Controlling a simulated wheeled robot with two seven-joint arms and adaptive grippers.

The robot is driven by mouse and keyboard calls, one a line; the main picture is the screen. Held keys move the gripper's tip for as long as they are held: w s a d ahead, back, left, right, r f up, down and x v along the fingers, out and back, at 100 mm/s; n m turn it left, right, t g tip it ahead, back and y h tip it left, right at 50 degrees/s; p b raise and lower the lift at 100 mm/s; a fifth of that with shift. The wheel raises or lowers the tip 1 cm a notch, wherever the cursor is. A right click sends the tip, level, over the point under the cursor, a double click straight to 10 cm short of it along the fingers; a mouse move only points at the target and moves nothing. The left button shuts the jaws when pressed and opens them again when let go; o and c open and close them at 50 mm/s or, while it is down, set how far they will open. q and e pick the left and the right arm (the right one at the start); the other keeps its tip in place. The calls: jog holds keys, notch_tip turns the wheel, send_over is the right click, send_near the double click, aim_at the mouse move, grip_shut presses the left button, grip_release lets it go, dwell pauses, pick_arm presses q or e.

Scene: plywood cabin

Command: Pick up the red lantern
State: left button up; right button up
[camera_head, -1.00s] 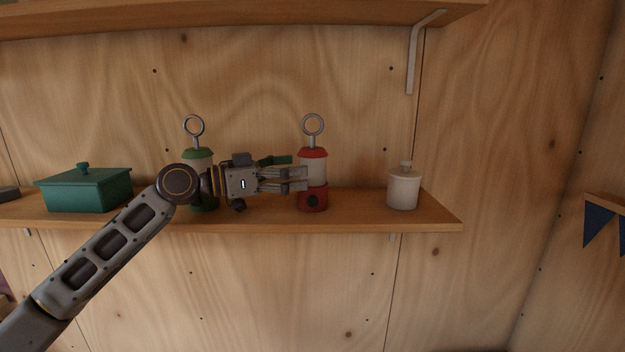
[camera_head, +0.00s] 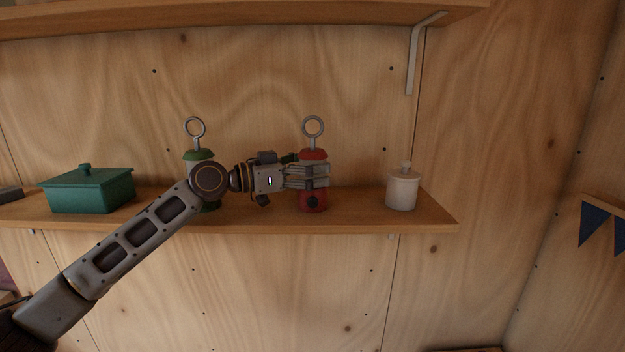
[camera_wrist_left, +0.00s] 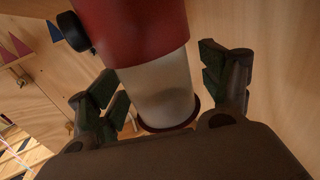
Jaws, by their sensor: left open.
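The red lantern (camera_head: 313,201) stands upright on the wooden shelf, with a red cap, a pale middle, a red base with a dark knob, and a ring on top. My left gripper (camera_head: 316,176) is at its pale middle, its fingers hiding most of that part. In the left wrist view the lantern (camera_wrist_left: 140,30) lies between the two fingers of my left gripper (camera_wrist_left: 166,88), one on each side. The jaws are open, with a visible gap on the right side. My right gripper is not in view.
A green lantern (camera_head: 198,156) stands behind my left arm, partly hidden. A teal lidded box (camera_head: 90,190) is at the left, and a white lidded jar (camera_head: 403,190) stands right of the red lantern. The shelf (camera_head: 260,218) has an upper shelf (camera_head: 220,18) above it.

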pick_arm(q)
jog(key=c, duration=1.3)
jog(key=shift+r, duration=0.1)
jog(key=shift+r+b, duration=0.6)
jog(key=shift+r, duration=4.4)
